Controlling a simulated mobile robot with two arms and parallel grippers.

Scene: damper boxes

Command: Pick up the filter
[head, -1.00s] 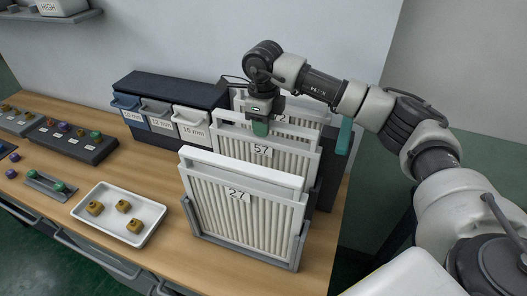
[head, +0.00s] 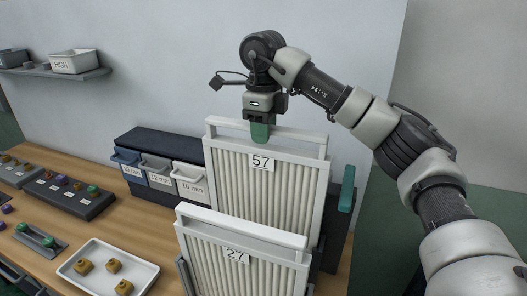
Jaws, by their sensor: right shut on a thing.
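The filter labelled 57 (head: 262,195) is a white-framed pleated panel, upright and raised well above the filter labelled 27 (head: 240,268) in front of it. My right gripper (head: 260,130) is shut on the top bar of filter 57, with a green fingertip showing in front of the bar. Filter 27 stands upright in a grey holder at the front of the wooden table. The filter that stood behind is now hidden by filter 57. My left gripper is not in view.
Three drawers (head: 158,178) marked in mm stand left of the filters. A white tray (head: 146,273) with brown blocks lies at the front left. A dark panel with a teal edge (head: 347,190) stands right. A wall shelf (head: 60,78) holds bins.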

